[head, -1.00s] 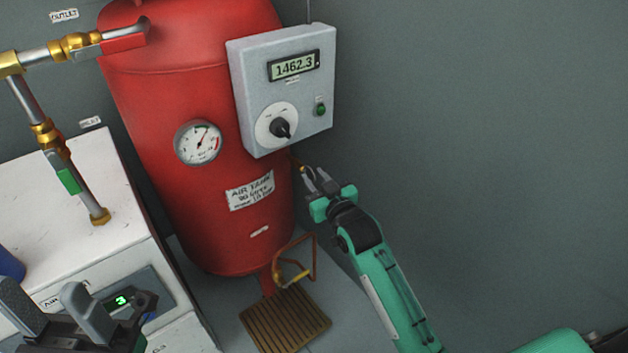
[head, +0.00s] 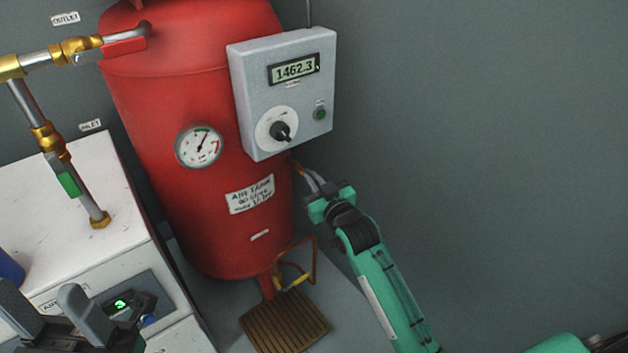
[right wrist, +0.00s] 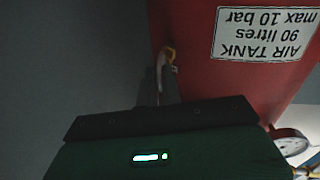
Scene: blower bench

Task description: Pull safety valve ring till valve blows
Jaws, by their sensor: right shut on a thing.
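The red air tank (head: 205,100) stands upright against the wall. The small brass safety valve (head: 296,164) is on its right side, below the grey box; it also shows in the right wrist view (right wrist: 170,54). My right gripper (head: 306,178) is at the valve, shut on its ring, which is mostly hidden between the fingers. In the right wrist view the fingers (right wrist: 158,80) meet just beside the brass part. The pressure gauge (head: 199,146) on the tank front has its needle pointing up and slightly right. My left gripper (head: 48,306) is open and empty at the lower left.
A grey control box (head: 290,85) with a dial and a display reading 1462.3 sits just above my right gripper. A white cabinet (head: 85,200) and brass-fitted pipes (head: 42,130) are on the left. A slatted wooden grate (head: 285,322) lies below the tank. The right side is clear.

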